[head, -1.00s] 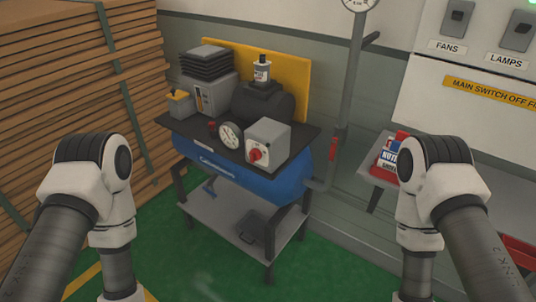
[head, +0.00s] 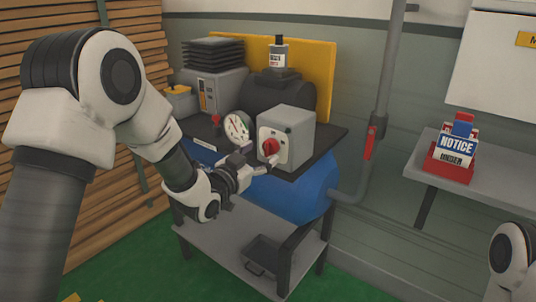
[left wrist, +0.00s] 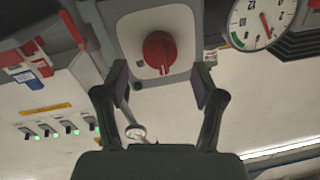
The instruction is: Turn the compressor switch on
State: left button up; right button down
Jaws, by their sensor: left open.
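The compressor switch is a red rotary knob (head: 270,147) on the front of a grey box (head: 297,127) on top of the blue compressor (head: 292,198). In the left wrist view the knob (left wrist: 160,52) shows up close on its pale plate, its ridge close to upright in that picture. My left gripper (head: 258,166) is just in front of and slightly below the knob. Its fingers (left wrist: 160,80) are apart and empty, with the knob beyond and between their tips. I cannot tell if they touch it. My right gripper is out of view.
A round gauge (head: 237,129) sits left of the switch box. A grey pipe with a red lever (head: 369,143) stands to the right. A side table (head: 425,172) holds a red and blue NOTICE holder (head: 457,150). A tray (head: 265,255) lies on the lower shelf.

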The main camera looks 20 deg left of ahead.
aim_at(266, 149)
pick_arm(q)
jog(key=x, duration=0.3)
jog(key=shift+w+d, duration=0.1)
jog(key=shift+w, duration=0.05)
jog(key=c, duration=1.2)
jog(key=shift+o, duration=0.2)
